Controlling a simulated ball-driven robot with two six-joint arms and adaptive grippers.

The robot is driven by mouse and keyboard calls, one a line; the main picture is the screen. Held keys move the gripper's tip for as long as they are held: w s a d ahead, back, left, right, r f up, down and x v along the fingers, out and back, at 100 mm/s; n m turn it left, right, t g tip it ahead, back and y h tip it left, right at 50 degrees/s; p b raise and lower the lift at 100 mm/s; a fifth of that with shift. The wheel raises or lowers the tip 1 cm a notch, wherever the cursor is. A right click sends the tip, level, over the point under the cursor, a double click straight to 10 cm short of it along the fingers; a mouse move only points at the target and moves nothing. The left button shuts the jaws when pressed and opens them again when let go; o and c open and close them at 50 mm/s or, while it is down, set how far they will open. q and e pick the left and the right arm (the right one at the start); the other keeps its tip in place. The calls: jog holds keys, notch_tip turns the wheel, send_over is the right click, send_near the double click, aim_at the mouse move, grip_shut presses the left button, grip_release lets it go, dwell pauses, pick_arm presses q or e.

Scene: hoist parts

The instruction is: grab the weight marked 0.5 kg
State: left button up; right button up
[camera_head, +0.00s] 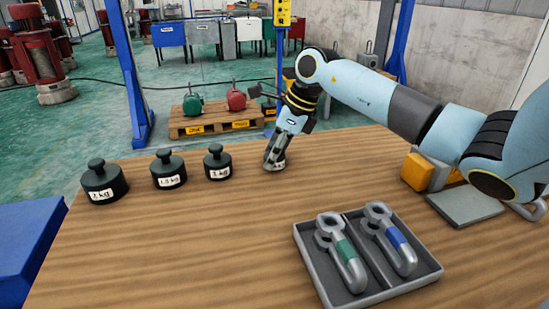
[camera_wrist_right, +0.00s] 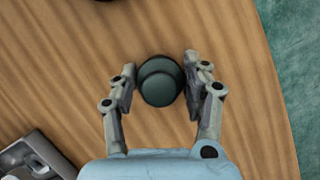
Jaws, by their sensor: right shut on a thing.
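My right gripper (camera_head: 273,158) is at the far edge of the wooden table, at the right end of a row of dark weights. In the right wrist view its fingers stand on both sides of a small dark round weight with a knob (camera_wrist_right: 160,84) and are shut on it. The gripper mostly hides this weight in the head view, and I cannot read its label. To its left stand weights marked 1 kg (camera_head: 218,165), 1.5 kg (camera_head: 168,172) and 2 kg (camera_head: 103,184). My left gripper is not in view.
A grey tray (camera_head: 319,277) holds two shackles, one with a green band (camera_head: 344,250) and one with a blue band (camera_head: 396,237). A yellow-orange block (camera_head: 416,172) and a grey plate (camera_head: 466,206) are at the right. The table's middle is clear.

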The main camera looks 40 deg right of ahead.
grip_shut()
jog(key=shift+r, duration=0.1)
